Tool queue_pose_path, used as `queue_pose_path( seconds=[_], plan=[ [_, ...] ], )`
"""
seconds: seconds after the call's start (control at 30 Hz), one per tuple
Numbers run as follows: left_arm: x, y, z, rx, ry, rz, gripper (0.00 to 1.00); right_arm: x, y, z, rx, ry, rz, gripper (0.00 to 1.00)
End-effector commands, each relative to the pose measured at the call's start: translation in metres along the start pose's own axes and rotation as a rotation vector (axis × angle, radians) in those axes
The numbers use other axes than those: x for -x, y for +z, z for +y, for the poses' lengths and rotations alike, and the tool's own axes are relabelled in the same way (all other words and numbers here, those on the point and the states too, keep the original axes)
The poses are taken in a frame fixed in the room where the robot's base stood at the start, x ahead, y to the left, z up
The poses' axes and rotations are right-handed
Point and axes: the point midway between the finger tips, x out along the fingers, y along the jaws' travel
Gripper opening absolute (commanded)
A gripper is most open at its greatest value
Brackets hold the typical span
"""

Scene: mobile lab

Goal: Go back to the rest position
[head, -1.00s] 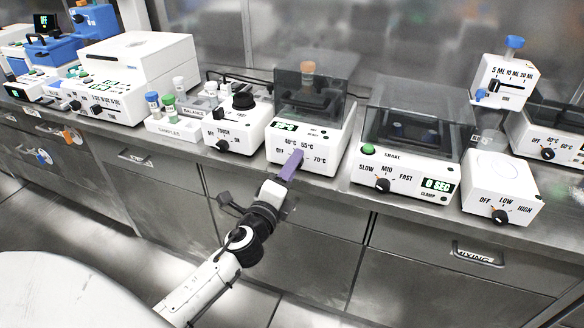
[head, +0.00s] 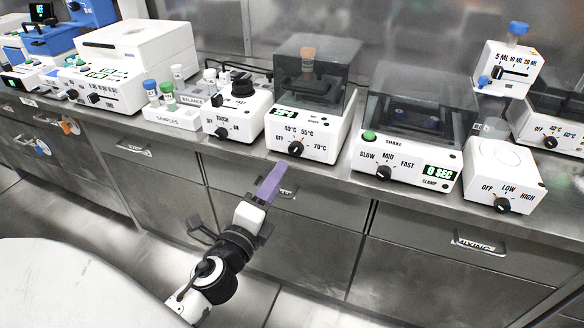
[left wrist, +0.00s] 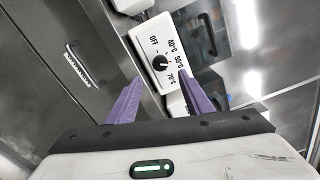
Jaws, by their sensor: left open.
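My left gripper (head: 272,184) is in front of the bench drawers, below the heater with the 40, 55 and 70 °C dial (head: 296,148). Its purple fingers point up toward the bench. In the left wrist view the two purple fingers (left wrist: 162,104) stand apart with nothing between them, and the dial (left wrist: 160,62) shows beyond them. The gripper touches nothing that I can see. The heater has a dark clear lid (head: 312,75) with an orange-capped tube inside. My right gripper is not in view.
The bench edge (head: 345,182) runs above drawers with handles (head: 480,245). On the bench stand a sample rack (head: 172,117), a touch mixer (head: 235,115), a shaker (head: 408,150) and a stirrer (head: 503,175). The floor (head: 120,270) in front is clear.

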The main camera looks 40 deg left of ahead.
Motion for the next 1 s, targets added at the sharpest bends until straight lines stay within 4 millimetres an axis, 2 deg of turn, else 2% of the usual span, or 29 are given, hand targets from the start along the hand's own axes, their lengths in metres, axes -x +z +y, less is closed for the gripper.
queue_pose_path(
  seconds=[0.23,0.37,0.47,0.6,0.7,0.83,0.9,1.0],
  plan=[
    [0.001,-0.001,0.002,0.012,0.006,0.003,0.46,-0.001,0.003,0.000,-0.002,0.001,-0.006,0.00],
    [0.012,-0.017,0.029,0.171,0.088,0.034,0.46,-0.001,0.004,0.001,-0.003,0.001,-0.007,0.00],
    [0.036,-0.046,0.073,0.445,0.238,0.067,0.46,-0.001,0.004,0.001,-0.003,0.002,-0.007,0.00],
    [0.091,-0.100,0.138,0.907,0.521,0.062,0.46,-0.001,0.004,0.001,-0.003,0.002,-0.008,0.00],
    [0.135,-0.136,0.170,1.189,0.715,0.020,0.46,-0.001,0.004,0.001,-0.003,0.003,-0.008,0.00],
    [0.180,-0.170,0.192,1.448,0.906,-0.053,0.46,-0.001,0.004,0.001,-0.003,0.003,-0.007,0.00],
    [0.197,-0.181,0.198,1.532,0.972,-0.086,0.46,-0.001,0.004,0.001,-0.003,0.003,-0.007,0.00],
    [0.208,-0.189,0.201,1.595,1.019,-0.111,0.46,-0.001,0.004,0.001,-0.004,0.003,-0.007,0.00]
  ],
)
